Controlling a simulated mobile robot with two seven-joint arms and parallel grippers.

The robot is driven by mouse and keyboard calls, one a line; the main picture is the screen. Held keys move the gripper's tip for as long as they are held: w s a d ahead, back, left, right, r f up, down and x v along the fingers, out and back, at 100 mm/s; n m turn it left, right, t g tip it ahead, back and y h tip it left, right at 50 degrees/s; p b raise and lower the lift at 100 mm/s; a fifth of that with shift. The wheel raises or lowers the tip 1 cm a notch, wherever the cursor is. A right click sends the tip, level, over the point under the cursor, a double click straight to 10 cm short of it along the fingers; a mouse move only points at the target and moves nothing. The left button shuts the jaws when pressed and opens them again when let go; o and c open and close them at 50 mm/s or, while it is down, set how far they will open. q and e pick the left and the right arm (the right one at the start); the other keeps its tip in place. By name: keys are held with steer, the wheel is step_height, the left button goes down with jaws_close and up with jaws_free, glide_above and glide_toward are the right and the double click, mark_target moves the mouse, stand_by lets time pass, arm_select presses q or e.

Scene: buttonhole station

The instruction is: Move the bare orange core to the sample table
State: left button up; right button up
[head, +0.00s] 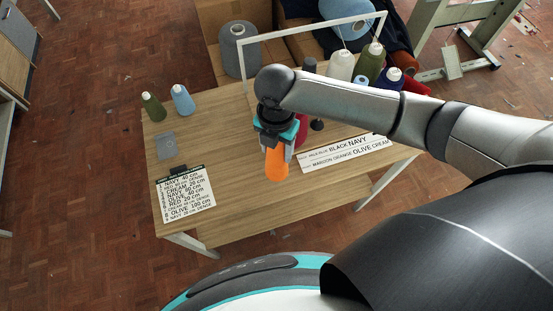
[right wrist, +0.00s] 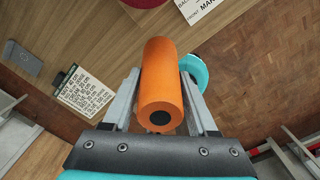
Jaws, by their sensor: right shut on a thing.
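The bare orange core (head: 277,165) is a plain cylinder with no thread on it. My right gripper (head: 277,148) is shut on it, and the core hangs upright below the fingers, over the front part of the wooden table (head: 225,225). In the right wrist view the core (right wrist: 163,75) sits between the two grey fingers of the gripper (right wrist: 162,88), with a dark hole in its near end. Its height above the table is hard to tell. I cannot tell whether this table is the sample table. My left gripper is not in view.
A list card (head: 187,192) lies at the table's left front, near a grey pad (head: 166,146), an olive cone (head: 152,107) and a light blue cone (head: 183,102). A white frame (head: 312,28), several cones and a label strip (head: 345,152) occupy the back and right.

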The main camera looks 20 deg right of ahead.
mark_target(276, 161)
steer(key=shift+f+b, duration=0.5)
steer(key=shift+f, duration=2.45)
steer(key=o, duration=1.3)
steer(key=shift+f, duration=0.1)
step_height(276, 161, up, 12)
steer(key=shift+r+p, duration=0.15)
steer(key=shift+p, duration=1)
